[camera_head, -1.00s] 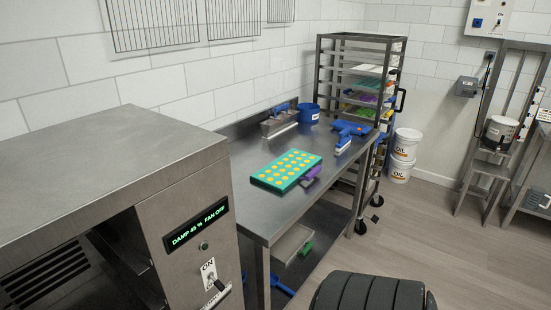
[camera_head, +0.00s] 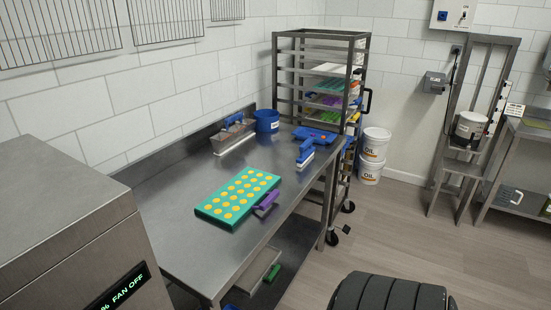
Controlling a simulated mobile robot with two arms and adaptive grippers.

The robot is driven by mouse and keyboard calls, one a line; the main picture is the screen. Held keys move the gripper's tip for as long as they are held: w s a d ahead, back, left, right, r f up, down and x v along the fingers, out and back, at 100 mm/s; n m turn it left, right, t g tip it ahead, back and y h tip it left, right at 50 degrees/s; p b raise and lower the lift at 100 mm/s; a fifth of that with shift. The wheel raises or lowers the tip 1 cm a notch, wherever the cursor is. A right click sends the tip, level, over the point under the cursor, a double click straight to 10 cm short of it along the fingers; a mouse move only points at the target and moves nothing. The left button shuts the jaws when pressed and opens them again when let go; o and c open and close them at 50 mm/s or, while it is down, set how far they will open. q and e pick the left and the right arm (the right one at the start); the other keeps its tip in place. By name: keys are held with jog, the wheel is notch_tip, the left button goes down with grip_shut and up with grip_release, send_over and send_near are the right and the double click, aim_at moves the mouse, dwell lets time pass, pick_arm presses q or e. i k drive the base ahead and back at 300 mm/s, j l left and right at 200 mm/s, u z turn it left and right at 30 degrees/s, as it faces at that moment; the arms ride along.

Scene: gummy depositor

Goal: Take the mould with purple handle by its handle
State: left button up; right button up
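The mould (camera_head: 237,199) is a teal-green slab with rows of yellow-orange round cavities. It lies flat on the steel table (camera_head: 180,240). Its purple handle (camera_head: 267,198) sticks out from its right side, toward the table's front edge. Neither of my grippers shows in the view, and nothing touches the mould or its handle.
A steel cabinet (camera_head: 75,225) with a display stands at the left. A tray rack (camera_head: 278,80) and oil buckets (camera_head: 374,145) stand behind.

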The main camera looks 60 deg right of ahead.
aim_at(230, 205)
jog(key=l+z, duration=0.1)
jog(key=z, duration=0.7)
jog(key=i+l+z, duration=0.1)
jog(key=z, duration=0.35)
jog(key=l+z, duration=0.1)
jog(key=z, duration=0.3)
